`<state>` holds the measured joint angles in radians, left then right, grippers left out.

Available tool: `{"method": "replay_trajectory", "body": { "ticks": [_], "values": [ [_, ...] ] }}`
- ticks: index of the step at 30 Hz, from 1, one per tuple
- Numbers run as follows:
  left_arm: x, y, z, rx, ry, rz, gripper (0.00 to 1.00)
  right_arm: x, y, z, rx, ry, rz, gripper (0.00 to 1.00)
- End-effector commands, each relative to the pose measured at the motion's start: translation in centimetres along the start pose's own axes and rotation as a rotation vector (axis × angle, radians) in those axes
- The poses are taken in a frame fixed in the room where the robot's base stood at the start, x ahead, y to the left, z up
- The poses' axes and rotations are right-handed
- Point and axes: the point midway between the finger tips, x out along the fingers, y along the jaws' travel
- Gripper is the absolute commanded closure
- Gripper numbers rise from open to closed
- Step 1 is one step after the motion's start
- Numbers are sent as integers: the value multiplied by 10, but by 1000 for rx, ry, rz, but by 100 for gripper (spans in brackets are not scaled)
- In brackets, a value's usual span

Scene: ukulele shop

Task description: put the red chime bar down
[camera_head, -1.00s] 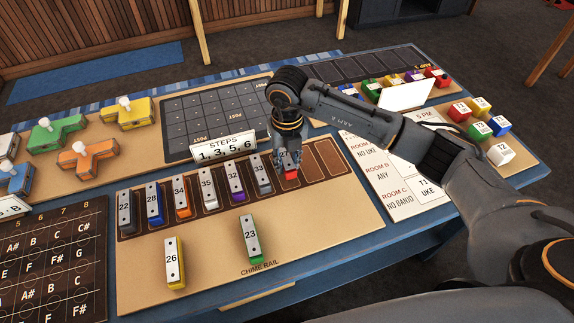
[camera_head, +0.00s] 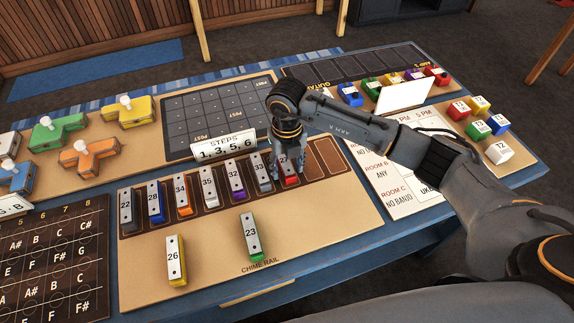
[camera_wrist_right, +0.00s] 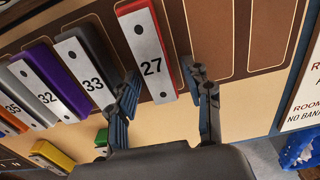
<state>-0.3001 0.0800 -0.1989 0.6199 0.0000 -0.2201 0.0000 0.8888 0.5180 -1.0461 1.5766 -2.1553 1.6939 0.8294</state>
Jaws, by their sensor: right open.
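The red chime bar, with a silver plate marked 27 (camera_wrist_right: 146,48), lies in a dark slot of the chime rail (camera_wrist_right: 190,120), just right of the grey bar 33 (camera_wrist_right: 84,64). In the head view the red bar (camera_head: 291,182) shows partly below my right gripper (camera_head: 288,172). In the right wrist view my right gripper (camera_wrist_right: 163,74) is open, its fingers spread on either side of the bar's near end. Whether a finger touches the bar I cannot tell. My left gripper is out of view.
Several bars stand in slots to the left, from bar 22 (camera_head: 127,207) onward. Yellow bar 26 (camera_head: 176,261) and green bar 23 (camera_head: 250,238) lie on the bare front of the board. Empty slots (camera_head: 322,156) lie right of the red bar. The steps sign (camera_head: 224,148) stands behind.

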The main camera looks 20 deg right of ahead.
Motion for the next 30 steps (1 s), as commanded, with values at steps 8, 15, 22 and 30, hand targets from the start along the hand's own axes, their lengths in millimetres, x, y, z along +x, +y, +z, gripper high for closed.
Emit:
{"method": "replay_trajectory", "body": {
  "ticks": [8, 15, 22, 30],
  "values": [
    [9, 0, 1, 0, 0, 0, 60, -45, 0, 2, -2, -6, 1, 50],
    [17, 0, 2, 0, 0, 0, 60, -95, 0, 1, -1, -4, 1, 50],
    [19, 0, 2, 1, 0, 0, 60, -119, 0, 0, -1, -2, 0, 50],
    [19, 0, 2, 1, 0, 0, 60, -122, 0, 0, -1, 0, 1, 50]
  ]
}}
